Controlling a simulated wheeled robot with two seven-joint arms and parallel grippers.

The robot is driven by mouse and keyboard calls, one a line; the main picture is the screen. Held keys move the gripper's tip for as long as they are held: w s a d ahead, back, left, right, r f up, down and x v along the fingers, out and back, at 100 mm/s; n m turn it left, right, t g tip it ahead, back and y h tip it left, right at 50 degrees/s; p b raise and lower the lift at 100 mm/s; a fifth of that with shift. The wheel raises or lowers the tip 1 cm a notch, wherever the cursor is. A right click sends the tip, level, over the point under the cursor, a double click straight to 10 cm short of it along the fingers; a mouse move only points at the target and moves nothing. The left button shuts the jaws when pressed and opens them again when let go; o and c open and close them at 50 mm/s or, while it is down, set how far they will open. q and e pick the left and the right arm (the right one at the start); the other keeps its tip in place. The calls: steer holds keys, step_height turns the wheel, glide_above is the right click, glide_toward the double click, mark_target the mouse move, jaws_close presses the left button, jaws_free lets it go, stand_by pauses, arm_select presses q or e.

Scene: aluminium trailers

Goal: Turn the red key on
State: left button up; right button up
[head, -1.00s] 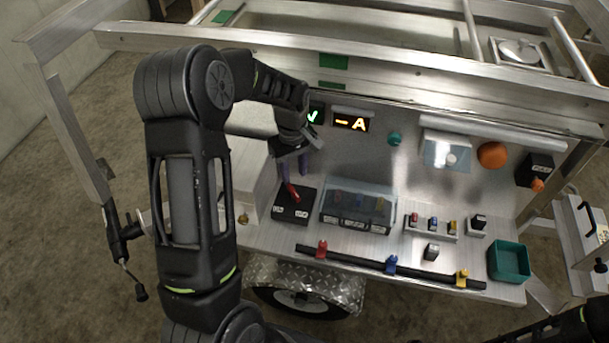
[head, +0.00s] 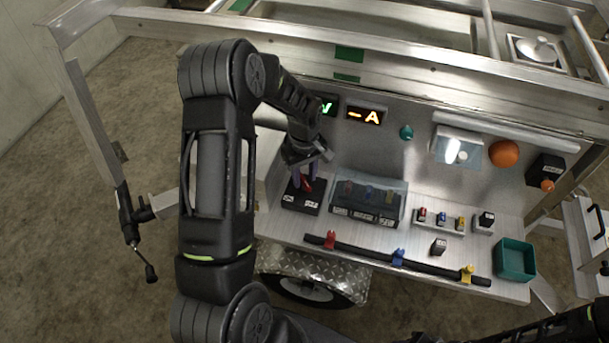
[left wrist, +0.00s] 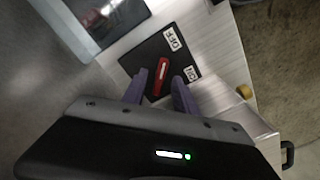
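The red key (left wrist: 159,78) stands on a black switch box (left wrist: 139,60) with white OFF and ON labels. In the left wrist view its handle lies between the two purple fingers of my left gripper (left wrist: 159,90), which are apart with a gap around it. I cannot tell whether either finger touches it. In the head view my left gripper (head: 306,184) is over the box (head: 303,200), and the red key (head: 307,186) shows partly between the fingers. The right gripper is not in view; only part of a dark arm shows at the lower right.
A clear-covered box (head: 367,203) stands just right of the switch box. A black rail (head: 365,252) with red, blue and yellow pieces runs along the front. A teal bin (head: 515,260) sits at the right. Lit displays (head: 365,116) are on the panel behind.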

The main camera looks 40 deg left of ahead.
arm_select(q)
steer(key=shift+f, duration=0.4)
steer(key=shift+c, duration=0.5)
jaws_close()
